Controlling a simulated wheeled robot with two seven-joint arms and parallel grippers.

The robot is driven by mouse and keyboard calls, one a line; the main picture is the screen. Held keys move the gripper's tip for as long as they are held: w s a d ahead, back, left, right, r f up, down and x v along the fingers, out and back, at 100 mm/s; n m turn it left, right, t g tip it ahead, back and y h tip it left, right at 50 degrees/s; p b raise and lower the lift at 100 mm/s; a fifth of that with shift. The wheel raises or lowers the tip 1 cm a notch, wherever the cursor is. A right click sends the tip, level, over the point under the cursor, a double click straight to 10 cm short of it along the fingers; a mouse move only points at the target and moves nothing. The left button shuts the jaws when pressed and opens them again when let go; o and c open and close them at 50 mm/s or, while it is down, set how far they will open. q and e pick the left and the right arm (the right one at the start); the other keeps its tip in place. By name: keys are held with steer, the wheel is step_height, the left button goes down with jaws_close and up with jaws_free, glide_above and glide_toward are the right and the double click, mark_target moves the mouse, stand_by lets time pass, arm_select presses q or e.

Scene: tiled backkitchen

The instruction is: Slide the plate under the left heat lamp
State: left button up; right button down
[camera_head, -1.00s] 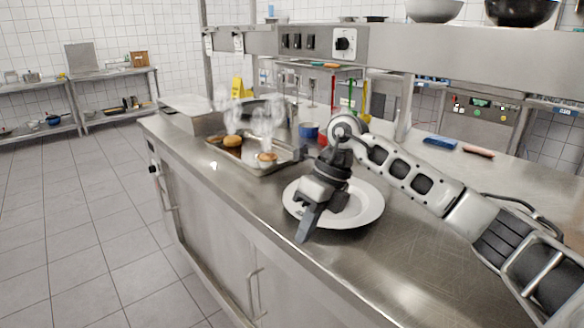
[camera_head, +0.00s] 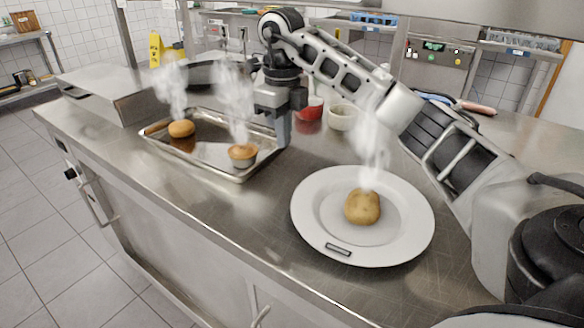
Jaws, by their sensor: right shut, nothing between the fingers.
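A white round plate (camera_head: 311,225) lies flat on the steel counter, right of the tray. A steaming brown potato-like item (camera_head: 362,207) sits in its middle, and a small dark-framed mark shows on its front rim. My right gripper (camera_head: 283,138) points down at the right end of the metal tray, up and to the left of the plate and apart from it. It is shut and empty. My left gripper is out of view. I cannot make out a heat lamp in this view.
The metal tray (camera_head: 187,158) holds two steaming round items (camera_head: 181,128) (camera_head: 242,154). A red bowl (camera_head: 309,109) and a cream bowl (camera_head: 343,117) stand behind. The counter's front edge runs close below the plate. Bare counter lies between tray and plate.

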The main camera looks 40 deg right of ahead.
step_height(320, 180, down, 8)
steer(key=shift+s+r+p, duration=0.15)
steer(key=shift+r+p, duration=0.05)
steer(key=shift+p, duration=0.1)
steer(key=s, duration=0.1)
steer(key=s+d, duration=0.1)
steer(key=s, duration=0.1)
steer(key=shift+f+p, duration=0.15)
steer(key=shift+p, duration=0.2)
steer(key=shift+s+d, duration=0.1)
steer(key=shift+s, duration=0.2)
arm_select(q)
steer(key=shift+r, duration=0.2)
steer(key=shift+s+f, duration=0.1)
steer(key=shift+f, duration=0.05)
